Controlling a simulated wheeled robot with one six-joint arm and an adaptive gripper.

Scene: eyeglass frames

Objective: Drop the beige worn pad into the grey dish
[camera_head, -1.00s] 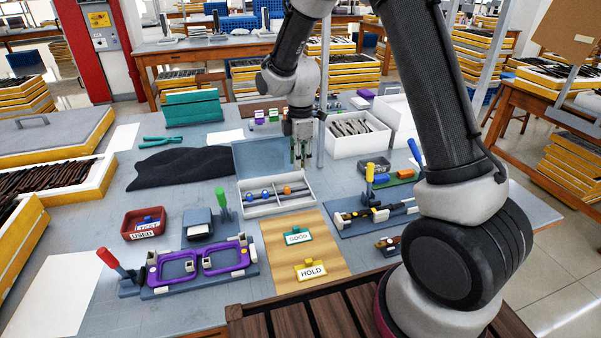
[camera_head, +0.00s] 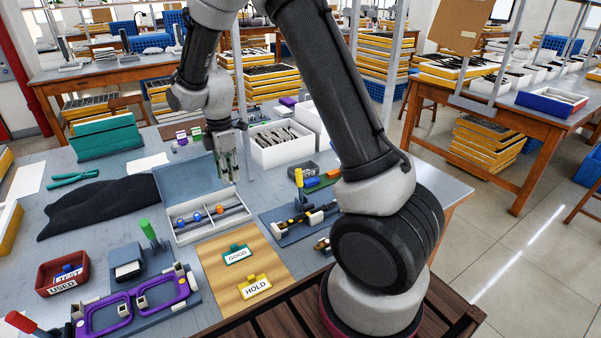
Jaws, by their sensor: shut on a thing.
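My gripper (camera_head: 228,172) points down beside the raised lid of the white parts box, above the table. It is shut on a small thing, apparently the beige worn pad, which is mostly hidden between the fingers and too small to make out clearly. A small dark grey dish (camera_head: 302,170) stands on the table to the right of my gripper, behind the blue fixture. My gripper is apart from the dish. What lies in the dish is too small to tell.
The open white parts box (camera_head: 207,217) holds small coloured balls. A white bin (camera_head: 279,145) stands behind the dish. A yellow-handled tool (camera_head: 299,180) stands upright in front of it. A red USED tray (camera_head: 62,275) and purple frames (camera_head: 110,312) are at front left.

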